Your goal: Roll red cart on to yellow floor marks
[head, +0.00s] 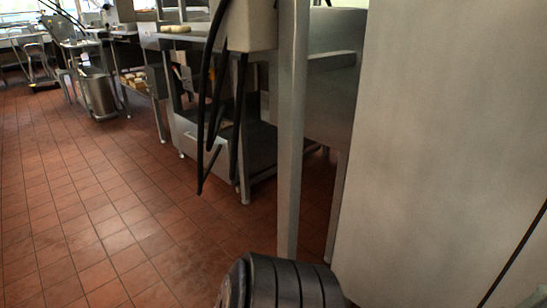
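No red cart and no yellow floor marks show in the head view. Neither of my grippers is in view. A dark ribbed rounded part at the bottom middle shows no fingers.
Red-brown tiled floor (90,200) lies open on the left. A large pale grey panel (440,130) fills the right. A metal post (293,130) stands beside it. Black cables (204,120) hang in front of steel tables (180,42). A metal bin (98,93) stands farther back.

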